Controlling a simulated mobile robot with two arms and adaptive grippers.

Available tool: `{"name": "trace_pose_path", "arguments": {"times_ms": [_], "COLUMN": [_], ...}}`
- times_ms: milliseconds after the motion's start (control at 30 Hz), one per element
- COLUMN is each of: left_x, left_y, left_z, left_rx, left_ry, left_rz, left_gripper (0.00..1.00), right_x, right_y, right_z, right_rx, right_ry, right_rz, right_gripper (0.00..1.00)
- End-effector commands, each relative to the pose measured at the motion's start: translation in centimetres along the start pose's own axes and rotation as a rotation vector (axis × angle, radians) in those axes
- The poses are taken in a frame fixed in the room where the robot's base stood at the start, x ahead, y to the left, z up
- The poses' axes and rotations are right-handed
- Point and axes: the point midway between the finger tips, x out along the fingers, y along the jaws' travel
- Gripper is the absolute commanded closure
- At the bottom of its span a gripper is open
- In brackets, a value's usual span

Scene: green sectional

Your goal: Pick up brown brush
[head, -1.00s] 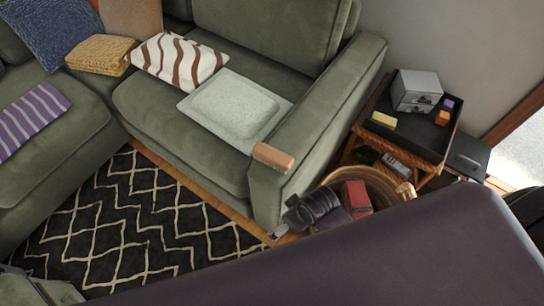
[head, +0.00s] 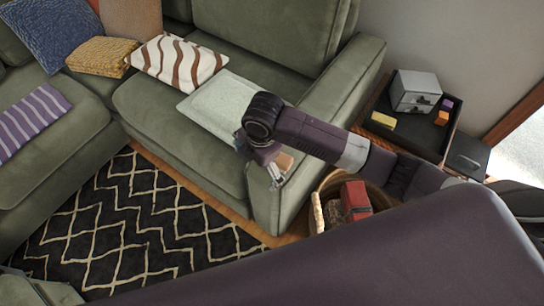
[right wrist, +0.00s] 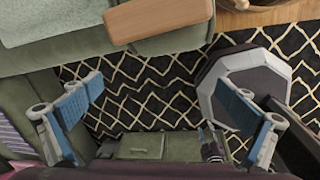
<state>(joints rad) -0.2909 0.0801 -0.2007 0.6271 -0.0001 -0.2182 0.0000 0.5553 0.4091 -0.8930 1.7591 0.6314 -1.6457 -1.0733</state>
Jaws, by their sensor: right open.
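The brown brush (head: 285,161) lies on the front of the green sofa's armrest. It is partly hidden behind my right gripper in the head view. In the right wrist view the brush (right wrist: 160,18) shows as a brown block near the top edge, beyond the fingers. My right gripper (head: 275,181) hangs just in front of the armrest's end, close to the brush. In the right wrist view its two blue-padded fingers (right wrist: 160,95) are spread wide with nothing between them. My left gripper is not in view.
The green sofa (head: 175,108) holds a pale folded cloth (head: 207,100) and pillows. Right of the armrest stand a wicker basket (head: 318,212) with a red box (head: 355,198), and a black tray table (head: 425,135) with small boxes. A black patterned rug (head: 130,225) lies in front.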

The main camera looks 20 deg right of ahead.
Motion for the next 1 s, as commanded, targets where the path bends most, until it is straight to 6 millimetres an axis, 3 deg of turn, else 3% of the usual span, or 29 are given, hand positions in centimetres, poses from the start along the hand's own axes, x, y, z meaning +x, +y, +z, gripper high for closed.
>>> {"name": "trace_pose_path", "arguments": {"times_ms": [33, 200, 367, 1000], "left_x": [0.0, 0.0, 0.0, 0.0], "left_y": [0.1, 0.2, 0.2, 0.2], "left_z": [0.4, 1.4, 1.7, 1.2], "left_rx": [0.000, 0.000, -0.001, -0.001], "left_ry": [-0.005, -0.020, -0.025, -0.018], "left_rz": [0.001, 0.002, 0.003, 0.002], "left_gripper": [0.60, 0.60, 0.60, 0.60], "right_x": [-0.8, -2.5, -3.2, 4.0], "right_y": [0.8, 1.5, 1.7, 1.1], "right_z": [1.6, 5.1, 6.6, 7.5], "right_rx": [-0.073, -0.258, -0.328, -0.336], "right_ry": [-0.037, -0.111, -0.137, -0.140], "right_rz": [-0.016, -0.088, -0.123, -0.128], "right_gripper": [0.00, 0.00, 0.00, 0.00]}}
